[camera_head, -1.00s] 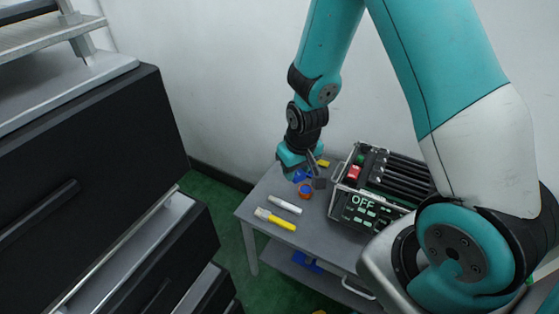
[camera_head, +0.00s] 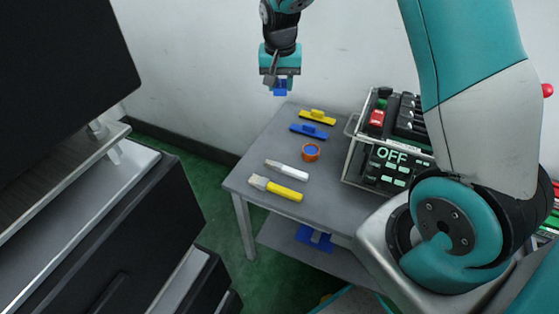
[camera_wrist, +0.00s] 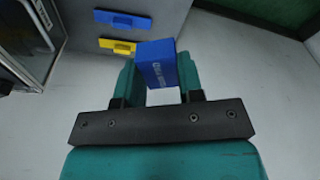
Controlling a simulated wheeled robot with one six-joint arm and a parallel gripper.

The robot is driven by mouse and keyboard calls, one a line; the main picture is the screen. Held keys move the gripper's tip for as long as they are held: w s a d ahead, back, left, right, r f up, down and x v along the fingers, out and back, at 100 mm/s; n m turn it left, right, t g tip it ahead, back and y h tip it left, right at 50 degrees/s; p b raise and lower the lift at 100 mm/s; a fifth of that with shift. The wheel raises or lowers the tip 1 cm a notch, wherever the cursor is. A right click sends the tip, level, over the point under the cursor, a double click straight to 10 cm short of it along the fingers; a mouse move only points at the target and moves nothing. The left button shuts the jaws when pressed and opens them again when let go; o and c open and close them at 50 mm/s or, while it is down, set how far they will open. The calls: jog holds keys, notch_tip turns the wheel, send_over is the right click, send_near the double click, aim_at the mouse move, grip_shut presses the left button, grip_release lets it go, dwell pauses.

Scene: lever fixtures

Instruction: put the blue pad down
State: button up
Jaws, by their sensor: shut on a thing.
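The blue pad (camera_wrist: 156,64) is a small block with white lettering. It sits between the teal fingers of my gripper (camera_wrist: 157,80) in the wrist view. In the head view my gripper (camera_head: 280,80) points down, shut on the blue pad (camera_head: 281,89), which shows below the fingertips. The pad is held in the air beyond the far-left side of the grey table (camera_head: 237,180), clear of its top. Part of the pad is hidden by the fingers.
A device reading OFF (camera_head: 388,153) stands at right. Dark drawers (camera_head: 120,235) stand at left.

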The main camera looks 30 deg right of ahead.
aim_at(280, 146)
jog(key=shift+w+f, duration=0.15)
jog(key=shift+f, duration=0.1)
notch_tip(280, 146, down, 19)
jog(key=b, duration=0.3)
jog(key=shift+f+b, duration=0.2)
jog(key=shift+b, duration=0.15)
jog(key=shift+f, duration=0.15)
jog(key=o, duration=0.9)
jog(key=shift+o, duration=0.2)
